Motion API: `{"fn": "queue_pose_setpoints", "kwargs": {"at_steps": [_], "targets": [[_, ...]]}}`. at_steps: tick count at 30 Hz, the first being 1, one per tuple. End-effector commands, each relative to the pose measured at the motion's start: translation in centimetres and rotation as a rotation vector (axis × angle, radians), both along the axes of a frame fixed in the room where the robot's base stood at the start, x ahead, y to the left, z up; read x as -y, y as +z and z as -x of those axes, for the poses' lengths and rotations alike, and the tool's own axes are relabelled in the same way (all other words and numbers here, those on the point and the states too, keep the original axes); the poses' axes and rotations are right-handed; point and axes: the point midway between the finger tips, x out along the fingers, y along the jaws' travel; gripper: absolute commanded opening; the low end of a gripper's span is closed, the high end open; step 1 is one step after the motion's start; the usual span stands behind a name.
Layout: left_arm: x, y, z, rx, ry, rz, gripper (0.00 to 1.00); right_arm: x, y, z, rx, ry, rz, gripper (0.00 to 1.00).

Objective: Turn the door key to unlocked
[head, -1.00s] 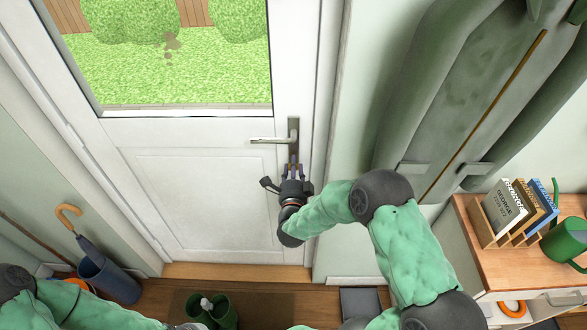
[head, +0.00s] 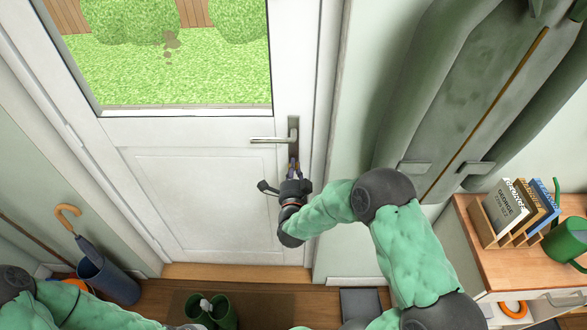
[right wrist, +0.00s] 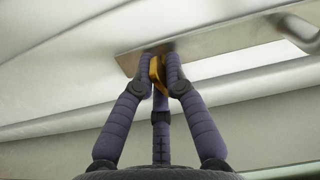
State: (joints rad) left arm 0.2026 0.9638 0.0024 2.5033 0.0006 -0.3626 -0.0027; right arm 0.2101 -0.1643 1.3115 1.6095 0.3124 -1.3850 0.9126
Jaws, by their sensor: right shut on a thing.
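The white door (head: 196,180) stands closed against its frame, with a metal lever handle (head: 270,140) on a dark plate (head: 293,130). My right gripper (head: 294,168) is at the lower end of that plate, below the handle. In the right wrist view its purple fingers (right wrist: 160,72) are shut on the brass-coloured key (right wrist: 155,72) against the metal plate (right wrist: 205,42). The fingers hide part of the key, and the keyhole is hidden. My left arm shows at the lower left of the head view; its gripper cannot be made out.
A wooden cabinet (head: 500,255) at the right carries a book rack (head: 520,215) and a green watering can (head: 565,242). An umbrella stand (head: 108,280) is at the left. Green boots (head: 212,310) stand on the mat below the door.

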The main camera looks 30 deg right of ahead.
Motion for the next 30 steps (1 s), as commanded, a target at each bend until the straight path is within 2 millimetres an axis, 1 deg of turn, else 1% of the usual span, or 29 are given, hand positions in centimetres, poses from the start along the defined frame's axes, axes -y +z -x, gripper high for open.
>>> {"fn": "queue_pose_setpoints", "kwargs": {"at_steps": [13, 30], "targets": [[0.0, -0.68, 0.0, 0.0, 0.0, 0.0, 0.0, 0.07, -0.1, 0.11, -0.223, 0.001, 0.357, 0.0], [0.0, -0.64, -0.01, 0.0, 0.0, 0.0, 0.0, 0.15, 0.04, 0.19, -0.504, 0.003, 0.816, 0.0]]}}
